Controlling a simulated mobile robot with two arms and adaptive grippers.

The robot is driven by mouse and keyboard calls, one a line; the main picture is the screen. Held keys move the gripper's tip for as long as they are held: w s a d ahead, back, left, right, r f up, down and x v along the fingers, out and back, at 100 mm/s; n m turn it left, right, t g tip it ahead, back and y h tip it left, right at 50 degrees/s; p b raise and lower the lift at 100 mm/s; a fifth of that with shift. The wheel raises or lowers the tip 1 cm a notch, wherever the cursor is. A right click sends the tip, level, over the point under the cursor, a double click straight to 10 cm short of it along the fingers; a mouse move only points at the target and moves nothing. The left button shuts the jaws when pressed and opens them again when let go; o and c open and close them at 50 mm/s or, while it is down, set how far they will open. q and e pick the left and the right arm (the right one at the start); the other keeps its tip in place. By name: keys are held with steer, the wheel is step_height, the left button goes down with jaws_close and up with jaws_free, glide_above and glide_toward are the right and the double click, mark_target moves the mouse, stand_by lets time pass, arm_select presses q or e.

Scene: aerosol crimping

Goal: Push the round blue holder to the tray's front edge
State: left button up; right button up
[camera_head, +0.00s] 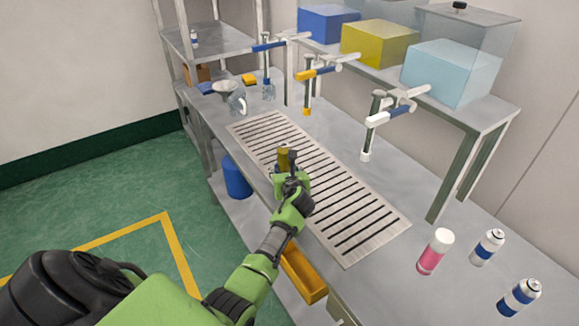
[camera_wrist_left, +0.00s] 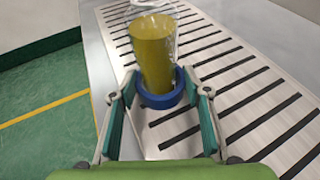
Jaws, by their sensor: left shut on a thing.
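The round blue holder (camera_wrist_left: 162,97) is a ring around the base of a clear container with yellow contents (camera_wrist_left: 153,55), which stands upright in it. It sits over the slotted metal tray (camera_wrist_left: 200,22), close to the tray's left long edge in the left wrist view. My left gripper (camera_wrist_left: 160,100) has its two fingers on either side of the holder and is shut on it. In the head view the left gripper (camera_head: 288,172) is at the tray's near long edge, beside the yellow container (camera_head: 283,157), and mostly hides the holder. My right gripper is not in view.
Dispensing taps (camera_head: 375,125) hang from a shelf behind the tray. The slotted tray (camera_head: 345,255) is otherwise clear.

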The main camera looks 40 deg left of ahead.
arm_select(q)
steer(key=shift+s+a, duration=0.3)
steer(key=shift+s, duration=0.35)
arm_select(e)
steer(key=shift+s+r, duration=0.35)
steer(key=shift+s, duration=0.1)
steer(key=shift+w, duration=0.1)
arm_select(q)
steer(key=o, duration=1.2)
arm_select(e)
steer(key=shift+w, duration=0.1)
arm_select(q)
steer(key=v, duration=1.2)
